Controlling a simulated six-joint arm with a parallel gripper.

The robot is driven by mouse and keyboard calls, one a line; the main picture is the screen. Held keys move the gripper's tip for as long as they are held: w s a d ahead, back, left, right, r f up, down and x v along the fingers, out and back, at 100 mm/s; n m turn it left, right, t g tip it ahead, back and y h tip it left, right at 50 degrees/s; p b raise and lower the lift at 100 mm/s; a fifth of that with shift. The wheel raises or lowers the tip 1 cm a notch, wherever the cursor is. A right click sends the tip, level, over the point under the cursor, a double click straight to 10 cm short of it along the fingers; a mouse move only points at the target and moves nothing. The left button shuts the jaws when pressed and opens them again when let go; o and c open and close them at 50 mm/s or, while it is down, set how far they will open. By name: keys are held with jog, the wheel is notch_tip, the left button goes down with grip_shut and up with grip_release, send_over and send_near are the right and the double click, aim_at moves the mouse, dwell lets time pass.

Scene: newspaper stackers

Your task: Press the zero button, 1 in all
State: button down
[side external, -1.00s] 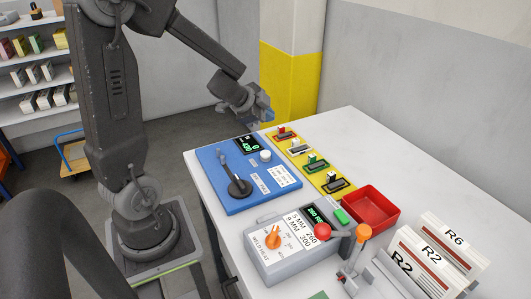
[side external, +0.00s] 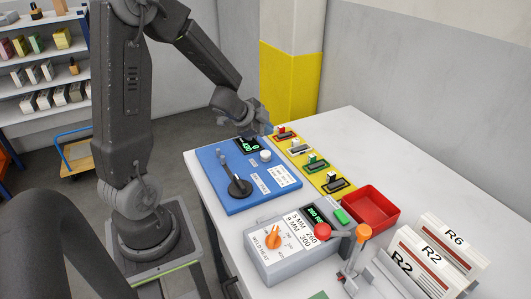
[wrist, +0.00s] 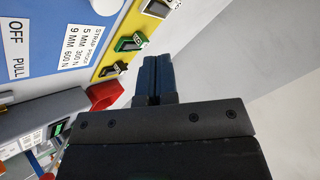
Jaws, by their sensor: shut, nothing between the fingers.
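The blue control panel (side external: 210,165) lies on the white table. It bears a white round button (side external: 265,156), a black lever knob (side external: 239,187) and a display (side external: 246,145) with green digits. I cannot read a label naming the zero button. My gripper (side external: 265,127) is above the back right corner of the panel, behind the white button and apart from it. In the wrist view my gripper (wrist: 152,60) has its two dark blue fingers together with nothing between them. The panel's corner (wrist: 75,15) shows at the top left there.
Right of the panel, a yellow strip (side external: 322,177) carries several coloured switches. A red tray (side external: 371,207), a grey weld heat box (side external: 268,262), red and orange knobbed levers and a newspaper rack stand nearer. The table's back right is clear. A yellow and white wall column stands behind.

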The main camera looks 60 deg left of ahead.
aim_at(266, 154)
jog(key=shift+f, duration=2.4)
jog(key=shift+f, duration=0.1)
jog(key=shift+f, duration=0.3)
jog(key=shift+f, duration=0.5)
dwell(0.8)
jog(key=shift+r, duration=0.9)
jog(key=shift+r, duration=2.55)
